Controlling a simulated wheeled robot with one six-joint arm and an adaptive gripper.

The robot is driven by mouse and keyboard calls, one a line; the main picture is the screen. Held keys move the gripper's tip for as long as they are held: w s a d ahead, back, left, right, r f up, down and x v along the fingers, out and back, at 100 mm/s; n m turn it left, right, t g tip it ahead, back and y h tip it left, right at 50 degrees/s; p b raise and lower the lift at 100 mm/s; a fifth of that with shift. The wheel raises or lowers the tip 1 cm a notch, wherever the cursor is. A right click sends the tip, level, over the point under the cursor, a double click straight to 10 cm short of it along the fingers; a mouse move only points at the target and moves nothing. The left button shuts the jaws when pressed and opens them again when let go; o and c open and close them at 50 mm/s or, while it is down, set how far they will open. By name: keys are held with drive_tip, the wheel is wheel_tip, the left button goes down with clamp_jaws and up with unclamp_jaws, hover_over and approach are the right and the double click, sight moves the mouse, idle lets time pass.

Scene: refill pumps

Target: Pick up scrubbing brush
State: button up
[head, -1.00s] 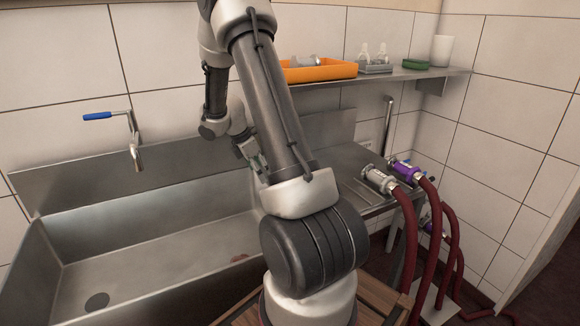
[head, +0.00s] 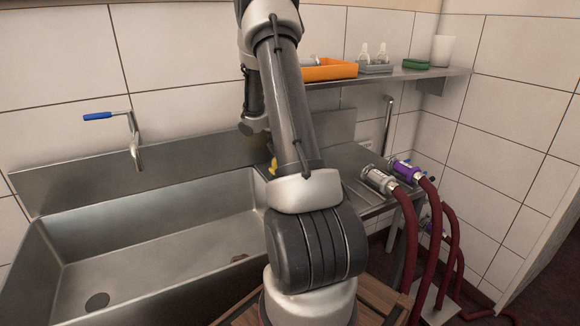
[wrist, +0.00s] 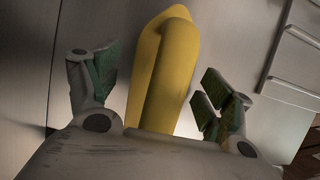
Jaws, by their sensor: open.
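A long yellow object (wrist: 168,75), which appears to be the scrubbing brush, lies on a grey metal surface in the wrist view. It has a rounded end and a lengthwise groove; no bristles show. The object's near end is hidden behind my gripper's body. In the head view, only a small bit of yellow (head: 273,167) shows beside my arm, at the drainboard by the sink's right end. My gripper is mostly hidden there behind my own arm.
The steel sink basin (head: 150,255) lies left, with a blue-handled tap (head: 135,150) above. A shelf (head: 405,76) holds an orange tray (head: 330,70), clear bottles and a green item (head: 416,64). Pumps with red hoses (head: 408,240) stand right. The drainboard's middle looks clear.

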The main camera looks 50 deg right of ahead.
drive_tip(key=shift+c, duration=0.5)
drive_tip(key=c, duration=1.1)
drive_tip(key=shift+r, duration=0.25)
